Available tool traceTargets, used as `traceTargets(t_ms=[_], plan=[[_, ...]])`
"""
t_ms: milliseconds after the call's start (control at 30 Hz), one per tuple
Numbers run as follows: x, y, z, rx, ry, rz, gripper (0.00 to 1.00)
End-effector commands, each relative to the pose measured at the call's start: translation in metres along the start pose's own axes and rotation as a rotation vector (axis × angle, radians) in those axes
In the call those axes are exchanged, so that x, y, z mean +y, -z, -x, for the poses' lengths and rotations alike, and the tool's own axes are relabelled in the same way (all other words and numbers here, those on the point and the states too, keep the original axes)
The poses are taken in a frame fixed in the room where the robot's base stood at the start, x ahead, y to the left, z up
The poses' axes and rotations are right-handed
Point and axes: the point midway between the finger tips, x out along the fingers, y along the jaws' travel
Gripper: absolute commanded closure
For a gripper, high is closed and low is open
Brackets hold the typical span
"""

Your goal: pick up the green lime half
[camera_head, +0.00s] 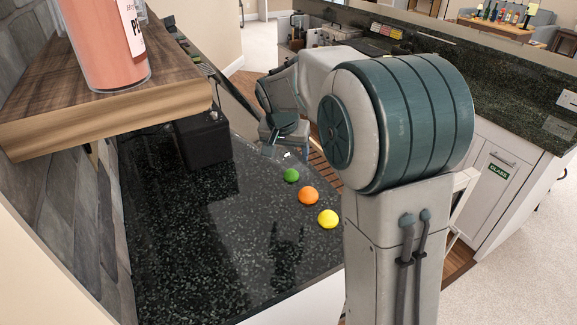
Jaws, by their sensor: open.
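The green lime half (291,175) lies on the dark speckled counter (190,235), close to its right edge. It is the farthest of three fruit pieces in a slanting row. My arm reaches away from me, and my gripper (274,137) is small in the picture, above and slightly left of the lime half. It is open, with nothing seen between its fingers. It looks apart from the lime half, though its exact height is hard to tell.
An orange piece (308,195) and a yellow piece (328,219) lie nearer me beside the lime half. A black box (203,138) stands behind left. A wooden shelf (110,105) with a pink bottle (104,45) overhangs the left. The counter's near part is clear.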

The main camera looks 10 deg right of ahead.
Motion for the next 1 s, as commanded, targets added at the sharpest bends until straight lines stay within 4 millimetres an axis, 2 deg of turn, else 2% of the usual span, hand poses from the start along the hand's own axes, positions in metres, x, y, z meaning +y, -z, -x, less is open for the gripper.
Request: traceTargets(t_ms=[100,200,333,600,867,1000], plan=[[-0.014,0.014,-0.009,0.013,-0.007,-0.025,0.3],[-0.019,0.019,-0.015,0.019,-0.01,-0.037,0.3],[-0.019,0.02,-0.034,0.018,-0.013,-0.04,0.3],[-0.018,0.021,-0.084,0.018,-0.012,-0.04,0.3],[-0.017,0.022,-0.103,0.02,-0.011,-0.039,0.3],[-0.013,0.024,-0.119,0.017,-0.012,-0.041,0.3]])
